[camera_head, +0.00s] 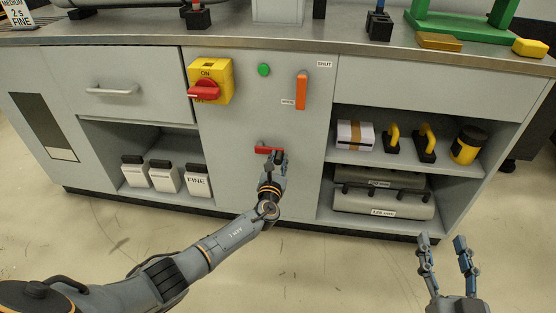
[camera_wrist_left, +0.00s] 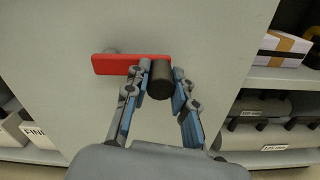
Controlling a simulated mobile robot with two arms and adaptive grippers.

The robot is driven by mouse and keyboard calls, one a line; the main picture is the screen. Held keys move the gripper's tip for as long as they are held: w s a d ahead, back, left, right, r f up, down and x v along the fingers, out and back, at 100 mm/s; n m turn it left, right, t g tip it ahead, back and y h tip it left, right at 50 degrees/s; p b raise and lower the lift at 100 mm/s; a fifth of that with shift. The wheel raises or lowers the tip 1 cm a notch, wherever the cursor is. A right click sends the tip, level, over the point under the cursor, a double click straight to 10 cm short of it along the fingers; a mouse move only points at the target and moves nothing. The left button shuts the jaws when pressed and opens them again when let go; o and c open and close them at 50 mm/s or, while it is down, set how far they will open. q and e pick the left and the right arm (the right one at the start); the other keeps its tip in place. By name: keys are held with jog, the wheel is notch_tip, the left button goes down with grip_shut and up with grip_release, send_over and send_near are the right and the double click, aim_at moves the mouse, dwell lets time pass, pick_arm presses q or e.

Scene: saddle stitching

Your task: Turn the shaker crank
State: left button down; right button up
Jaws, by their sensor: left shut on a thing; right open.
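The shaker crank (camera_head: 264,149) is a short red bar on the cabinet's front panel, lying nearly level. In the left wrist view the red bar (camera_wrist_left: 118,65) reaches left from a dark round handle (camera_wrist_left: 160,80). My left gripper (camera_head: 280,155) is at the bar's right end. In the left wrist view my left gripper (camera_wrist_left: 161,92) has its fingers on both sides of the dark handle and is shut on it. My right gripper (camera_head: 448,242) is open and empty at the lower right, in front of the cabinet and away from the crank.
Above the crank are a yellow box with a red ON switch (camera_head: 206,91), a green button (camera_head: 264,70) and an orange lever (camera_head: 301,90). Shelves at left hold white FINE containers (camera_head: 197,180). Right shelves hold yellow handles (camera_head: 426,142) and grey cases (camera_head: 380,203). Floor in front is clear.

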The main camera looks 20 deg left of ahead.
pick_arm(q)
jog(key=c, duration=1.1)
grip_release()
jog(key=v, duration=1.2)
jog(key=shift+f, duration=0.1)
